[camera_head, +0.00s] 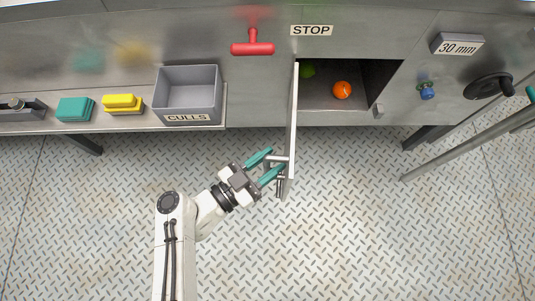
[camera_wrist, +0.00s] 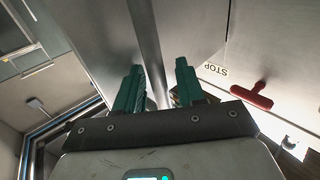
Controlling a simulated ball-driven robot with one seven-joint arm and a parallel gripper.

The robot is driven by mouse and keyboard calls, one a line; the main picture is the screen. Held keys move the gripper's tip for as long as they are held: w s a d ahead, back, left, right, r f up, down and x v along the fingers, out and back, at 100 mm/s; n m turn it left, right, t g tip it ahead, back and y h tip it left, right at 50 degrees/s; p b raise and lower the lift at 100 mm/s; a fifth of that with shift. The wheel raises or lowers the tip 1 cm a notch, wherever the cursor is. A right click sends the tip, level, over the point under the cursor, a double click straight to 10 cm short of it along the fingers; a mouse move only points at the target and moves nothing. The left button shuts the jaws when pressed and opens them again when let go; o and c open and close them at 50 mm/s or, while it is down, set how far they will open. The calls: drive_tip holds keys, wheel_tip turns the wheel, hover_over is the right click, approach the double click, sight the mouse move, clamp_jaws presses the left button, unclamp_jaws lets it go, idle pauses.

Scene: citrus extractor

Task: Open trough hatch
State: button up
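The trough hatch (camera_head: 292,130) is a grey metal door on the front of the machine. It stands swung out at about a right angle, and the dark trough (camera_head: 360,98) behind it is exposed. A green fruit (camera_head: 307,71) and an orange (camera_head: 342,90) lie inside. The hatch handle (camera_head: 279,186) is on the door's left face near its free end. My gripper (camera_head: 266,167) is at the handle with its teal fingers apart. In the wrist view, a metal bar (camera_wrist: 149,50) runs between the fingers (camera_wrist: 160,88), with gaps visible; contact is unclear.
A red pull handle (camera_head: 252,48) and a STOP label (camera_head: 311,30) are above left of the opening. A grey CULLS bin (camera_head: 188,92), a yellow sponge (camera_head: 123,103) and a teal block (camera_head: 75,109) stand on the left shelf. A handwheel (camera_head: 488,86) is at right. The patterned floor in front is clear.

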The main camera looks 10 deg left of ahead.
drive_tip(key=v, duration=1.1)
idle(0.6)
